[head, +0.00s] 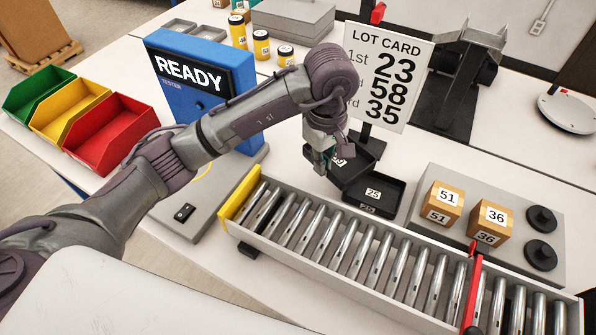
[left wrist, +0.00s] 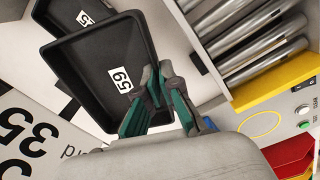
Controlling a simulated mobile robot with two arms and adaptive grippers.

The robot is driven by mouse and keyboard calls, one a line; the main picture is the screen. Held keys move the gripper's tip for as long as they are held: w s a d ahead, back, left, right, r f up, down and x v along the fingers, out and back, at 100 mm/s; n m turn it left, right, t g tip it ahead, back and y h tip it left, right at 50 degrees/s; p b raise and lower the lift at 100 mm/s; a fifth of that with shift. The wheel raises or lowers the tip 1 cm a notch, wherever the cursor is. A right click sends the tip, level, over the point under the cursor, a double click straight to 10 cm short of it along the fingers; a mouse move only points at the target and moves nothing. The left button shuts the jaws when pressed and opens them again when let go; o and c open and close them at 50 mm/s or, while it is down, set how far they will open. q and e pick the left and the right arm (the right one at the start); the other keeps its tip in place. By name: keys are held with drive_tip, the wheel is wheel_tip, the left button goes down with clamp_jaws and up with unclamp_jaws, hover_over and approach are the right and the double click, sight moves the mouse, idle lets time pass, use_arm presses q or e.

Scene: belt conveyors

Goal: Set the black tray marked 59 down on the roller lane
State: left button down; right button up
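The black tray marked 59 (head: 349,172) is partly hidden by my left gripper (head: 325,160) in the head view. In the left wrist view the tray (left wrist: 78,75) shows its label and open inside. The green-padded fingers of the left gripper (left wrist: 157,78) are close together at its rim, one on each side, and look shut on it. The tray overlaps a second black tray marked 25 (head: 383,207) and seems held above it. The roller lane (head: 300,256) runs just in front, its near rollers bare; it also shows in the wrist view (left wrist: 226,78). My right gripper is out of view.
A red bar (head: 472,290) crosses the lane toward the right. Boxes marked 51 (head: 442,200) and 36 (head: 490,222) stand on a grey panel behind the lane. The lot card (head: 385,75) stands behind the trays. A blue READY tester (head: 200,85) is at left.

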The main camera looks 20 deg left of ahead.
use_arm(q)
drive_tip(key=a+f+p, duration=0.1)
drive_tip(key=a+f, duration=0.1)
drive_tip(key=a, duration=0.1)
drive_tip(key=w+a+f+p, duration=0.1)
drive_tip(key=a, duration=0.2)
drive_tip(key=w+a+f+p, duration=0.1)
drive_tip(key=a+f, duration=0.1)
drive_tip(key=a, duration=0.1)
drive_tip(key=shift+a+f, duration=0.25)
drive_tip(key=shift+f, duration=0.05)
wheel_tip(320, 180, down, 4)
drive_tip(key=shift+f+p, duration=0.1)
drive_tip(key=shift+p, duration=0.85)
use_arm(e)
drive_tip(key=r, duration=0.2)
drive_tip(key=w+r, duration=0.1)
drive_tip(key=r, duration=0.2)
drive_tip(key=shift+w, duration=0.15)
use_arm(q)
drive_tip(key=shift+f, duration=0.1)
drive_tip(key=shift+f+b, duration=0.15)
drive_tip(key=shift+b, duration=0.15)
drive_tip(key=c, duration=1.3)
unclamp_jaws()
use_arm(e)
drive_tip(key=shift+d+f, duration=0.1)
